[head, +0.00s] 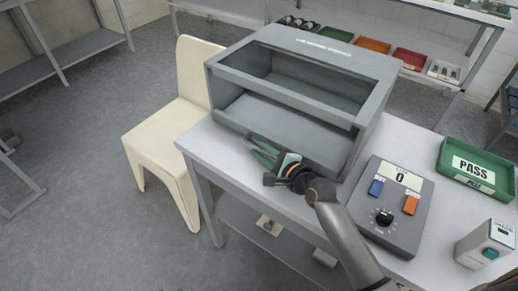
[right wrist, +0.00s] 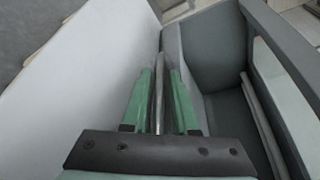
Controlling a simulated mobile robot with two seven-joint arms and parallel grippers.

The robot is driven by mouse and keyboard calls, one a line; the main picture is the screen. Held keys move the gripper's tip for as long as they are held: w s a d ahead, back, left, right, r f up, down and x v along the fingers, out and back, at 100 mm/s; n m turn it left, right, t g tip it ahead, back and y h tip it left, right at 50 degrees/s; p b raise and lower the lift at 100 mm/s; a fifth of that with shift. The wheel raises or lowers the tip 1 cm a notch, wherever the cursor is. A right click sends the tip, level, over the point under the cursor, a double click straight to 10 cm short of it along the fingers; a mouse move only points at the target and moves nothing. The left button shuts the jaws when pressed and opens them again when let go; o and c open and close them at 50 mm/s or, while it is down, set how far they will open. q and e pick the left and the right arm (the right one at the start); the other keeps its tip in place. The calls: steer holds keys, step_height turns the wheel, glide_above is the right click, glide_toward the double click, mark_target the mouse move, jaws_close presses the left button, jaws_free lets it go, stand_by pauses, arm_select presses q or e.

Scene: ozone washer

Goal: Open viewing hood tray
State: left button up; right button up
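The grey viewing hood (head: 302,42) stands on the table with a wide upper window and an open lower front. Its tray (head: 285,118) is the grey panel with a low front lip at the bottom of that opening; how far it is pulled out is hard to tell. My right gripper (head: 262,150) is at the lip's lower front. In the right wrist view its green fingers (right wrist: 160,95) are apart, one on each side of a thin grey upright edge, with narrow gaps showing; contact cannot be made out. My left gripper is out of view.
A control box (head: 393,205) with a knob and a display reading 0 stands right of the hood. A green PASS tray (head: 476,168) and a small white device (head: 485,243) are farther right. A cream chair (head: 170,140) stands left of the table (head: 202,150).

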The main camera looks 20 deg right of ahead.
steer(key=shift+w+a, duration=0.15)
steer(key=shift+w, duration=0.2)
jaws_close()
stand_by(1.3)
